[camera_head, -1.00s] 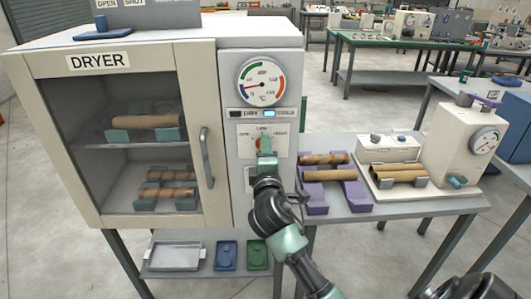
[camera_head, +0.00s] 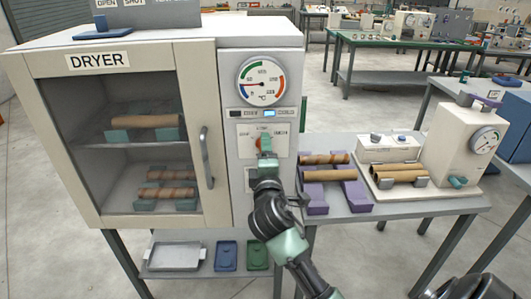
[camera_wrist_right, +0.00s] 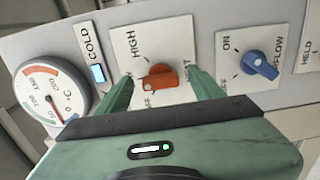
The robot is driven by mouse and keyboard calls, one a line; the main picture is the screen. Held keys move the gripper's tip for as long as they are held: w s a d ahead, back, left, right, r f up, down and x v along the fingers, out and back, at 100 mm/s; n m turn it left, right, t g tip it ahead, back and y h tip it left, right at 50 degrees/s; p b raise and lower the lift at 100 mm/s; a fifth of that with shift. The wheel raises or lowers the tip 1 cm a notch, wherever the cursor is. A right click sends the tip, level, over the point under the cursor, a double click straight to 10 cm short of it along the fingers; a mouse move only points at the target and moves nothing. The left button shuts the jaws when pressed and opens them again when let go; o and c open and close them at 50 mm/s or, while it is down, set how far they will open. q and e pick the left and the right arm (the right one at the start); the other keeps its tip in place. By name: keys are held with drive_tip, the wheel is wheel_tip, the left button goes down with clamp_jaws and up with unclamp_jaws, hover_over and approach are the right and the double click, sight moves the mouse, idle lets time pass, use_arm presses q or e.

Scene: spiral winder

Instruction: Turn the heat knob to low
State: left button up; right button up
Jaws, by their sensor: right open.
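The orange heat knob (camera_wrist_right: 160,77) sits on a white plate marked HIGH on the dryer's front panel. My right gripper (camera_wrist_right: 163,86) is open, with one green finger on each side of the knob. The other labels round the knob are partly hidden by the fingers. In the head view my right gripper (camera_head: 266,155) is at the panel, below the gauge. My left gripper is not in view.
A round temperature gauge (camera_wrist_right: 52,92) and a lit blue COLD display (camera_wrist_right: 97,73) are beside the knob. A blue airflow knob (camera_wrist_right: 259,65) is on the other side. The dryer door (camera_head: 125,140) is shut, with its handle (camera_head: 207,157) left of my arm. A table with rolls stands right.

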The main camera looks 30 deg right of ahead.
drive_tip(key=b+v, duration=0.1)
drive_tip(key=v, duration=0.6)
idle(0.3)
